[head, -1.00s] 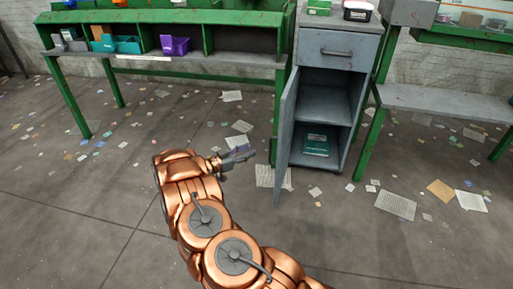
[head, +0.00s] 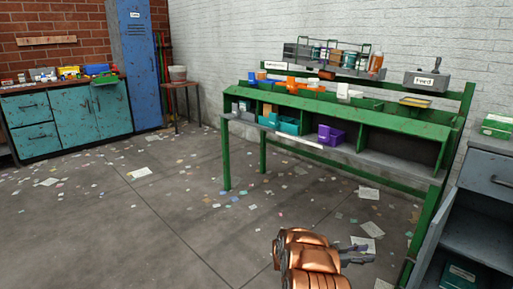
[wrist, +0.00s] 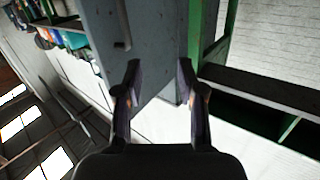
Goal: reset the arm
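My gripper (head: 357,252) is at the bottom right of the head view, at the end of my copper arm, above the floor. In the wrist view the two dark fingers of my gripper (wrist: 160,85) stand apart with nothing between them. The gripper is open and empty. Beyond the fingers in the wrist view is a grey cabinet surface (wrist: 150,30), not touched as far as I can see.
A green workbench (head: 350,123) with bins stands along the white wall. A grey cabinet (head: 490,185) with its door open is at the right edge. Teal cabinets (head: 85,117) and a blue locker (head: 138,60) stand far left. The paper-strewn floor (head: 150,220) is open.

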